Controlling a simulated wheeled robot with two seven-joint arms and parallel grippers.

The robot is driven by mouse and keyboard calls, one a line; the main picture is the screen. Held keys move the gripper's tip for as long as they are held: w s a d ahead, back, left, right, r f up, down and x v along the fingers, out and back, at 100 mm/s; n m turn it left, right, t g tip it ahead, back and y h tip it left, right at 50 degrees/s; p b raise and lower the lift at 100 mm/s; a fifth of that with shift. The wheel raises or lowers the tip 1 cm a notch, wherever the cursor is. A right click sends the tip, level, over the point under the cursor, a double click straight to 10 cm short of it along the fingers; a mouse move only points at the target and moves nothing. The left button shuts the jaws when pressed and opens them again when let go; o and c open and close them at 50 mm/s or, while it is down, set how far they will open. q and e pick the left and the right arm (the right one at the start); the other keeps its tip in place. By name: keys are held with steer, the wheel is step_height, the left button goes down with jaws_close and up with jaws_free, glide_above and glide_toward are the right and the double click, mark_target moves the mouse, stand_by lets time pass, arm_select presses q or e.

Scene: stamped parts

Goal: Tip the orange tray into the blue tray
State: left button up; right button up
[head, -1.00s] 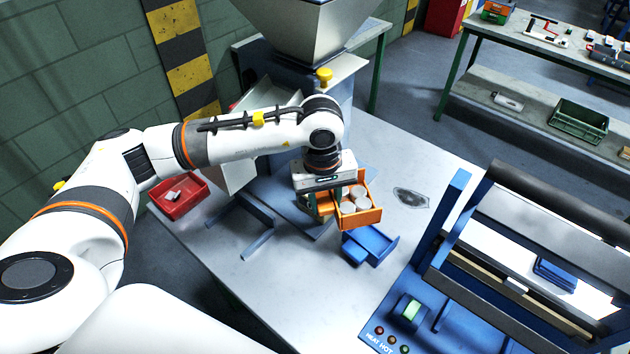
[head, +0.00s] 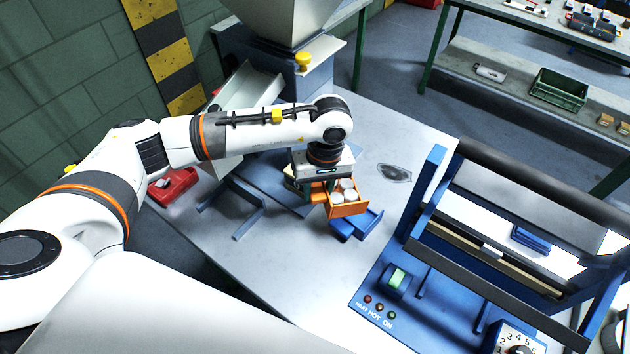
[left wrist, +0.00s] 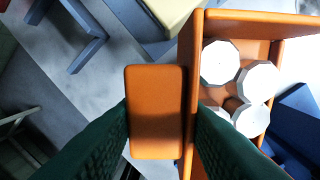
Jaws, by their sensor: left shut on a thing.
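The orange tray (head: 347,209) holds several white round parts (head: 343,192) and hangs over the table. My left gripper (head: 319,190) is shut on the tray's orange handle. In the left wrist view the dark fingers (left wrist: 163,125) are on either side of the tray's handle block (left wrist: 155,85), and the white discs lie inside the tray. The blue tray (head: 369,226) sits on the table just below and right of the orange tray, partly hidden by it. Its blue edge also shows in the left wrist view (left wrist: 298,120). My right gripper is not in view.
A blue machine (head: 440,260) with a dark roller bar stands to the right. A hopper machine (head: 290,70) with a metal chute stands behind. A red bin (head: 175,187) is at the left.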

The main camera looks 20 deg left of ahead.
arm_select(q)
steer(key=d+r+g+y+p, duration=0.1)
steer(key=p, duration=0.1)
steer(key=w+d+r+g+y+p, duration=0.1)
steer(key=p, duration=0.1)
steer(key=w+r+g+y+p, duration=0.1)
steer(key=r+y+p, duration=0.1)
steer(key=shift+w+d+r, duration=0.1)
steer(key=shift+w+d, duration=0.15)
steer(key=shift+d, duration=0.15)
steer(key=shift+w+d+r+g+y+p, duration=0.15)
steer(key=shift+w+d+g+y+p, duration=0.3)
steer(key=shift+d+g+y+p, duration=0.35)
steer(key=shift+w+g+y, duration=0.15)
steer(key=shift+g+y, duration=0.15)
steer(key=shift+y, duration=0.1)
steer(key=shift+w+d+r, duration=0.1)
steer(key=shift+w+d, duration=0.1)
